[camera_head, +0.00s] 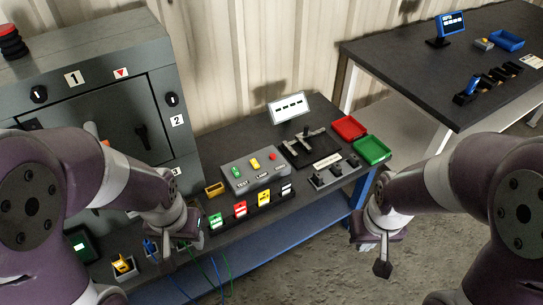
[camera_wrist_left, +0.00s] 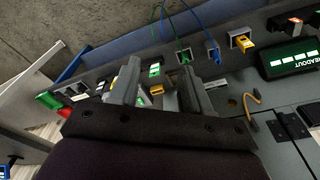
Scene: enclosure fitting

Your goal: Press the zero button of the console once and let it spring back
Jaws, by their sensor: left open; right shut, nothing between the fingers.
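The grey console (camera_head: 256,181) stands on the bench. It has a green button (camera_head: 236,171), a yellow button (camera_head: 254,163) and a red button (camera_head: 273,156), each with a small label in front. The labels are too small to read surely; the red button is at the right end. My left gripper (camera_head: 187,228) is open at the bench's front edge, left of and nearer than the console. In the left wrist view its two fingers (camera_wrist_left: 158,92) stand apart. My right gripper (camera_head: 382,267) is shut and empty, over the floor right of the bench.
A grey cabinet (camera_head: 100,60) stands at the left. Colored tags (camera_head: 240,209) line the bench front before the console. A fixture with a white sign (camera_head: 289,108), a red tray (camera_head: 349,128) and a green tray (camera_head: 373,150) lie beyond. Cables (camera_head: 213,275) hang at the front. A second table (camera_head: 400,55) is at right.

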